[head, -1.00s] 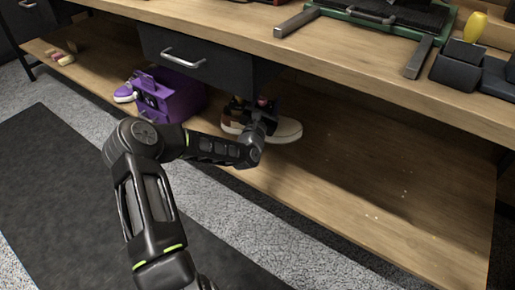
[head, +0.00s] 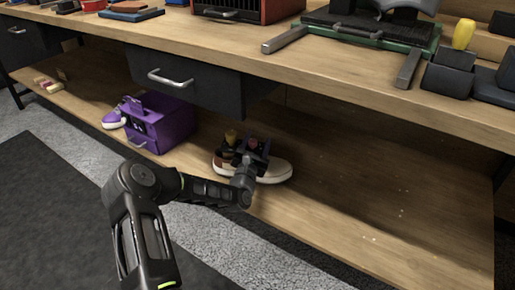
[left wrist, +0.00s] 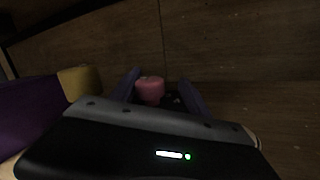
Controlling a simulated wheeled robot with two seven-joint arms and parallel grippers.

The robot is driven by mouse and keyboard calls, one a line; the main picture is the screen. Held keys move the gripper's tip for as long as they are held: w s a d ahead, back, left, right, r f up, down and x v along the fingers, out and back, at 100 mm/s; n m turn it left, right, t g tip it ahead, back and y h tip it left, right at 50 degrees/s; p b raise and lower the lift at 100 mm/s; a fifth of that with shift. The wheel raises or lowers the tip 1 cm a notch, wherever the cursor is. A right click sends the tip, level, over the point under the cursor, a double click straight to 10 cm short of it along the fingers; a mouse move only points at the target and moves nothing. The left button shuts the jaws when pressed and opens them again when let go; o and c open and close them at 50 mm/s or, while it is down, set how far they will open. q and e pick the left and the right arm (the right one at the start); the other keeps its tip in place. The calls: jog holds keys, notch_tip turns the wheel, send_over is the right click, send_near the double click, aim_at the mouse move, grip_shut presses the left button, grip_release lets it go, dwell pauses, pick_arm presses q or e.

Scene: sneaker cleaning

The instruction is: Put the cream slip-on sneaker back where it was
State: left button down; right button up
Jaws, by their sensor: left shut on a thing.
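The cream slip-on sneaker (head: 275,171) is on or just above the lower shelf, under the bench top. It has a pale toe to the right, a brown and dark rear part and a light sole. My left gripper (head: 253,152) comes over its middle from the front and is shut on it; my wrist hides part of the shoe. In the left wrist view the two fingers (left wrist: 157,92) show with a pink round thing (left wrist: 150,88) between or beyond them. The contact itself is hidden. My right gripper is not in view.
A dark drawer (head: 190,78) hangs above. The shelf (head: 370,200) to the right is clear.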

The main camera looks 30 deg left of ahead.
pick_arm(q)
jog(key=shift+f, duration=0.9)
jog(key=shift+r, duration=0.1)
jog(key=c, duration=0.5)
grip_release()
jog(key=shift+f, duration=0.25)
